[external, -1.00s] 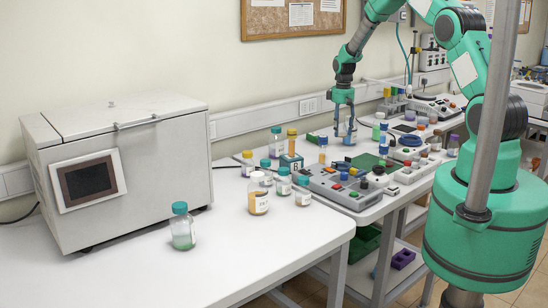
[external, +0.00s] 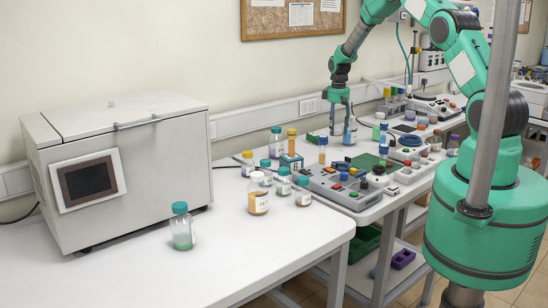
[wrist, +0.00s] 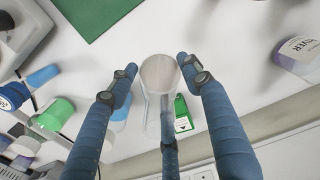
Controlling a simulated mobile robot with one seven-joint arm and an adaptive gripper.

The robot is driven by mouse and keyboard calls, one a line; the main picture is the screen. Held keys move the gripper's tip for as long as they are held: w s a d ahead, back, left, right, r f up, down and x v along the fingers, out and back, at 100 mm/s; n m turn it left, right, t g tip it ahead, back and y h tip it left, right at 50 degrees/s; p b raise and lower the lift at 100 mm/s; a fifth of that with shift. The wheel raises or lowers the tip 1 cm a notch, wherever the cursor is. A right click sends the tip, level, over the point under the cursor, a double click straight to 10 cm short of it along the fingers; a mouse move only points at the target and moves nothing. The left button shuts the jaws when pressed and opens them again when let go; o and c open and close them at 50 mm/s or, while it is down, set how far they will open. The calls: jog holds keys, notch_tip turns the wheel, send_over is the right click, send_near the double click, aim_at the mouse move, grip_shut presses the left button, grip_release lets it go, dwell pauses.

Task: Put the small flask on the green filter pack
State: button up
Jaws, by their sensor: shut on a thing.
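My gripper (external: 340,131) is above the back of the far table in the external view. In the wrist view its blue fingers (wrist: 156,72) are shut on the small flask (wrist: 160,78), a clear glass vessel with a pale round face toward the camera. The flask is hard to make out in the external view. The green filter pack (wrist: 182,114), with a white label, shows just past the flask in the wrist view and is partly hidden by it. In the external view the pack (external: 312,138) lies left of my gripper. Their height gap is unclear.
A blue-tinted container (external: 350,137) stands right beside my gripper. The wall is close behind.

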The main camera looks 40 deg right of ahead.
jog(key=shift+w+d+f+p, duration=0.25)
jog(key=shift+w+d, duration=0.45)
jog(key=shift+w, duration=1.4)
jog(key=shift+w+d+f+p, duration=0.25)
jog(key=shift+w+d, duration=0.4)
jog(key=shift+w, duration=1.45)
jog(key=shift+w+d+f+p, duration=0.1)
jog(key=shift+w+d+p, duration=0.45)
jog(key=shift+w, duration=1.55)
jog(key=shift+d+f, duration=0.1)
jog(key=shift+f, duration=1.65)
jog(key=shift+f, duration=0.15)
jog(key=o, duration=1.2)
jog(key=shift+r, duration=0.2)
notch_tip(320, 180, up, 12)
jog(key=b, duration=0.1)
